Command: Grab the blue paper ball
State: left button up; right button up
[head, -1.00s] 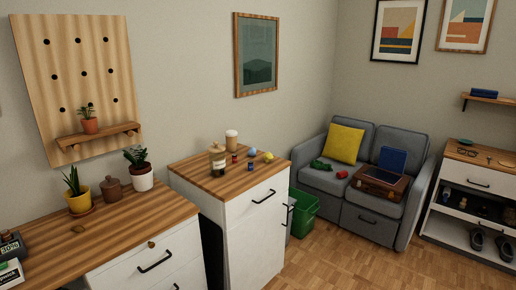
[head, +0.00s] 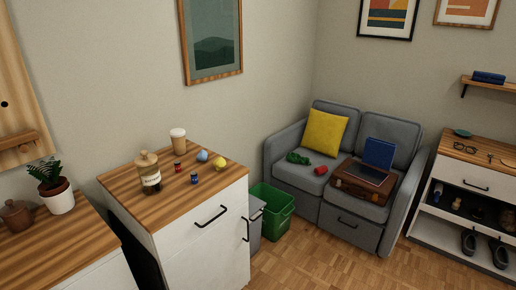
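The blue paper ball (head: 202,155) is small and light blue. It lies on the wooden top of the tall white cabinet (head: 141,202), near the back edge. A yellow ball (head: 220,163) lies just to its right. Neither of my grippers shows in the head view, so nothing can be told of what they hold.
Close to the blue ball stand a paper cup (head: 178,141), a corked jar (head: 149,174), a small red item (head: 177,166) and a small dark blue item (head: 194,178). A green bin (head: 272,212) stands right of the cabinet. Wooden floor lies open before the sofa (head: 351,220).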

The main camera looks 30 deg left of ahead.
aim_at(202, 156)
jog(key=i+l+u, duration=0.1)
jog(key=i, duration=0.45)
jog(key=i+l+u, duration=0.1)
jog(key=i, duration=0.4)
